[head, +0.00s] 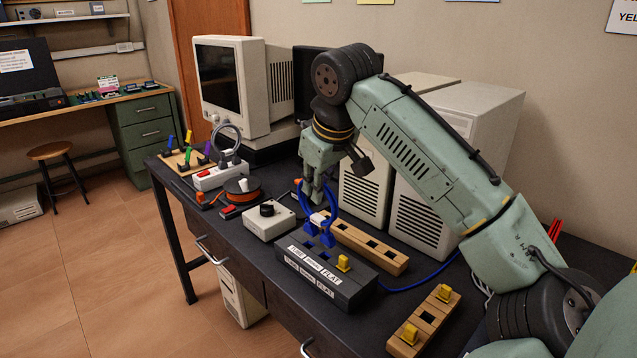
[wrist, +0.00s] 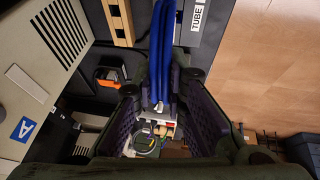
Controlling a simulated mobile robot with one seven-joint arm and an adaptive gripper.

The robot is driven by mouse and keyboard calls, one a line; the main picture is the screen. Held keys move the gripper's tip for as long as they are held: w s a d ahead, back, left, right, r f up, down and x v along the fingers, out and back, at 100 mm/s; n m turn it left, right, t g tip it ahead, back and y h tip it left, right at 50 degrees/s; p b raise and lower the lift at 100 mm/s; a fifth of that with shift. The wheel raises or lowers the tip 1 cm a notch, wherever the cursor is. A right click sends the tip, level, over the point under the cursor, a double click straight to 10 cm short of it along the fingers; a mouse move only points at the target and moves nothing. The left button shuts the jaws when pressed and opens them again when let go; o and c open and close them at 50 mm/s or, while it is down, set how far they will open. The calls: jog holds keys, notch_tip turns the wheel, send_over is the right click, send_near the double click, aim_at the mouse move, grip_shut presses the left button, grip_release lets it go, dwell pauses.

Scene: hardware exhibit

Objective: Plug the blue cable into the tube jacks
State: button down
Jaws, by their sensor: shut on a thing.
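The blue cable (head: 333,197) is a loop with a white band and two blue plugs (head: 327,238) hanging down. My gripper (head: 317,202) is shut on it from above. In the wrist view the blue cable (wrist: 162,45) runs between the two fingers of my gripper (wrist: 160,98). The dark jack box (head: 345,285) has white labels reading TUBE and FLAT. The blue plugs are at the TUBE end of its top; I cannot tell whether they sit in the jacks. A yellow plug (head: 343,262) stands at its other end. The TUBE label (wrist: 197,16) shows in the wrist view.
A wooden socket block (head: 395,263) lies close behind the jack box. Another with yellow plugs (head: 428,318) stands at the right. A grey box with a black knob (head: 268,224) and an orange cable reel (head: 242,189) are to the left. Computer cases (head: 425,215) stand behind.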

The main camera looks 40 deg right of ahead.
jog(key=shift+y+p, duration=0.3)
jog(key=shift+p, duration=0.5)
jog(key=shift+s+a+f, duration=0.1)
jog(key=shift+f, duration=0.05)
dwell(1.0)
jog(key=shift+y+p, duration=0.3)
jog(key=shift+p, duration=0.9)
dwell(0.6)
jog(key=shift+f, duration=0.4)
dwell(0.6)
dwell(0.8)
jog(key=shift+f+p, duration=0.45)
jog(key=shift+f, duration=0.2)
dwell(1.8)
